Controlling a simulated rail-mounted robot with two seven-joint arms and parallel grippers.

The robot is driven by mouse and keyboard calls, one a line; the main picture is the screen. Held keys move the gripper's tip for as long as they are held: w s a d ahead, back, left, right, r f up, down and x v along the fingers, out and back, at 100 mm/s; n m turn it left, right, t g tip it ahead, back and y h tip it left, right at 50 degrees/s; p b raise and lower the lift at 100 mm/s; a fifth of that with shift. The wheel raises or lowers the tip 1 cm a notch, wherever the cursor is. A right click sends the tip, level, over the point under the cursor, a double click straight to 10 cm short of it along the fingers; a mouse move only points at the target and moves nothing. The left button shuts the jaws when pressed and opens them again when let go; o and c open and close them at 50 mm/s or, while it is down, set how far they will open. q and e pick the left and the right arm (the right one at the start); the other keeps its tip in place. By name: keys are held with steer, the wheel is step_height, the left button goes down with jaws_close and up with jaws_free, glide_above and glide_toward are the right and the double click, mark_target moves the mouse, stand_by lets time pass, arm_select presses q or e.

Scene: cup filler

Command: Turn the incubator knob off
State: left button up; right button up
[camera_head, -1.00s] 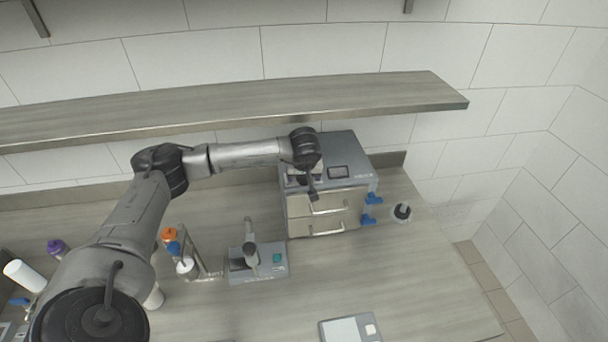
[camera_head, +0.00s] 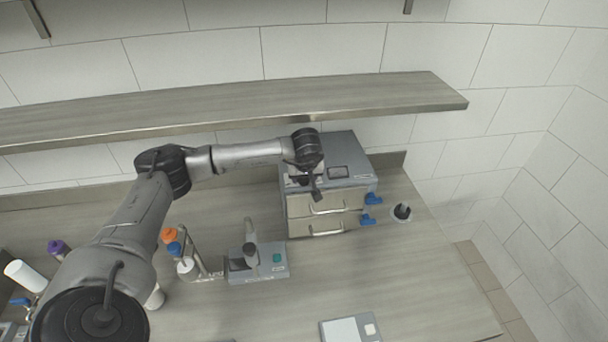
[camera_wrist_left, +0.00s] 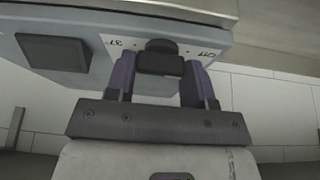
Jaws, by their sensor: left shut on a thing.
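The incubator (camera_head: 345,172) is a grey box with two drawer fronts, at the back of the bench below the shelf. In the left wrist view its panel shows a black knob (camera_wrist_left: 161,57) between a "37" mark on the left and an "OFF" mark on the right. My left gripper (camera_wrist_left: 160,74) has its two purple fingers on either side of the knob, shut on it. In the head view the gripper (camera_head: 310,183) is at the incubator's front left, and the wrist hides the knob. My right gripper is not in view.
A long shelf (camera_head: 230,105) runs above the incubator. Blue taps (camera_head: 371,208) stick out at its right, beside a dark-topped bottle (camera_head: 402,212). A grey device (camera_head: 258,265) and a tube rack with an orange cap (camera_head: 168,235) stand in front left. The right bench is mostly clear.

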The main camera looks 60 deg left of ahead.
arm_select(q)
steer(key=shift+n, duration=0.4)
steer(key=o, duration=0.9)
steer(key=v, duration=1.3)
steer(key=shift+w+d+r, duration=0.1)
steer(key=shift+d+r, duration=0.15)
steer(key=shift+r, duration=0.1)
